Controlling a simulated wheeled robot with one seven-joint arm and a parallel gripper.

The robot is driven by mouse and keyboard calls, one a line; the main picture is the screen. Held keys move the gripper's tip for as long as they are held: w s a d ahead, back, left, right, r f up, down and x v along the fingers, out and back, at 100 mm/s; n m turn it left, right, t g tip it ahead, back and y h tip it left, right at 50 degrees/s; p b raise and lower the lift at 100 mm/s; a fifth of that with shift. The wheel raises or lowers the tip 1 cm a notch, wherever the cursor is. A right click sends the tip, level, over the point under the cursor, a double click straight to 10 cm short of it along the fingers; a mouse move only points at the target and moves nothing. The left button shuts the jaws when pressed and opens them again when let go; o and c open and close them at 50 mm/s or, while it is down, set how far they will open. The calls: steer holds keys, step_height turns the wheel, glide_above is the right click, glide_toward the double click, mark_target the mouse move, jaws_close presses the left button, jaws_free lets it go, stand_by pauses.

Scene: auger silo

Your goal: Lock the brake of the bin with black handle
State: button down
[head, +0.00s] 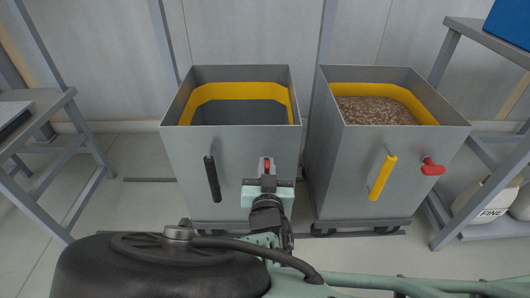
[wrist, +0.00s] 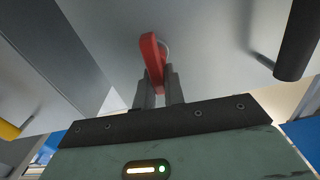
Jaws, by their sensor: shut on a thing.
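The bin with the black handle (head: 235,150) is a grey open-topped box with a yellow band inside; no contents show in it. Its black handle (head: 212,178) is on the left of the front face and also shows at the upper right in the wrist view (wrist: 298,40). Its red brake lever (wrist: 152,58) is on the right of that face. My gripper (head: 267,178) is shut on this lever, with both fingers (wrist: 160,88) at its lower part. In the head view the lever looks roughly upright, but the gripper hides most of it.
A second grey bin (head: 390,150) stands to the right, filled with brown material (head: 378,111). It has a yellow handle (head: 382,177) and a red lever (head: 432,167). A table (head: 45,100) is at the left; a shelf (head: 490,45) with sacks below is at the right.

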steer(key=shift+s+d+f+m+b, duration=0.15)
steer(key=shift+f+m+b, duration=0.3)
steer(key=shift+m, duration=2.35)
steer(key=shift+w+d+f+m+b, duration=0.1)
steer(key=shift+d+f+m+b, duration=0.35)
steer(key=shift+m, duration=2.35)
steer(key=shift+s+d+f+m+b, duration=0.1)
steer(key=shift+f+m+b, duration=0.35)
steer(key=shift+m, duration=2.35)
steer(key=shift+r, duration=0.2)
steer(key=c, duration=1.5)
jaws_free()
steer(key=shift+r, duration=0.1)
